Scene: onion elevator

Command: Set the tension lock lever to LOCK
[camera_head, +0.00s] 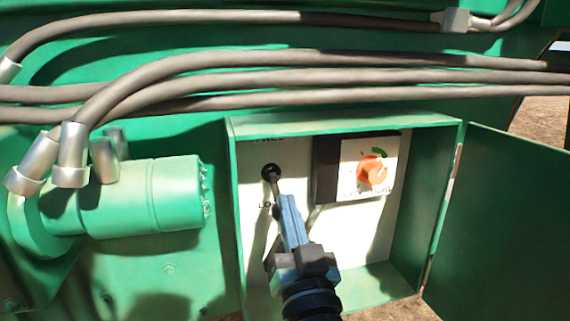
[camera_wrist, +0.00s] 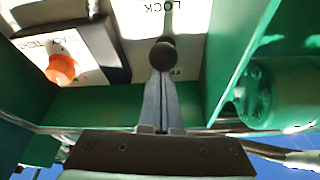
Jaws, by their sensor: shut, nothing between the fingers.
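The lever shows as a round black knob (camera_head: 270,172) on the white panel inside the open green box. In the head view it stands above the partly hidden "LO" lettering (camera_head: 264,205). In the wrist view, which is upside down, the dark knob (camera_wrist: 163,55) is just beyond my fingertips, and the word LOCK (camera_wrist: 160,6) is at the top edge. My gripper (camera_head: 283,200) is shut and empty, its fingers pointing up at the knob from below. Whether the tips touch the knob I cannot tell. The lever's shaft is mostly hidden.
An orange dial knob (camera_head: 372,170) sits on a plate right of the lever. The box's green side walls (camera_head: 236,210) and open door (camera_head: 500,230) bound the space. Thick hoses (camera_head: 300,75) run above, and a green cylinder (camera_head: 150,195) stands at left.

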